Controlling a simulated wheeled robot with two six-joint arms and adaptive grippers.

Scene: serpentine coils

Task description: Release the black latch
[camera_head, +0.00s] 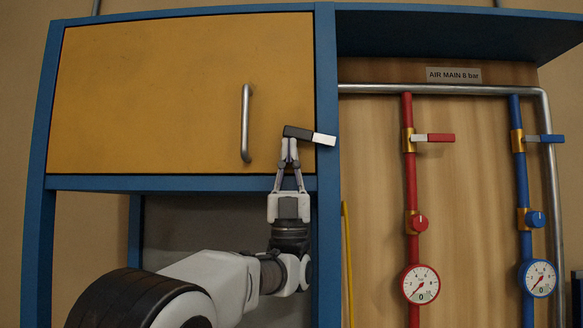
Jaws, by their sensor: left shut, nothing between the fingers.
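The black latch (298,132) is on the lower right of the yellow cabinet door (150,90). It is a short bar with a white end that reaches right over the blue frame, tilted slightly down to the right. My left gripper (290,150) is shut and points up, its fingertips just below the black part of the latch. Whether the tips touch the latch I cannot tell. The door lies closed in its frame, with a vertical metal handle (246,123) left of the latch. My right gripper is not in view.
Right of the cabinet are a red pipe (408,185) and a blue pipe (520,185), each with a lever valve, a knob and a gauge. A grey pipe (440,90) runs above them under a sign (453,75). A yellow strip (347,260) stands beside the cabinet.

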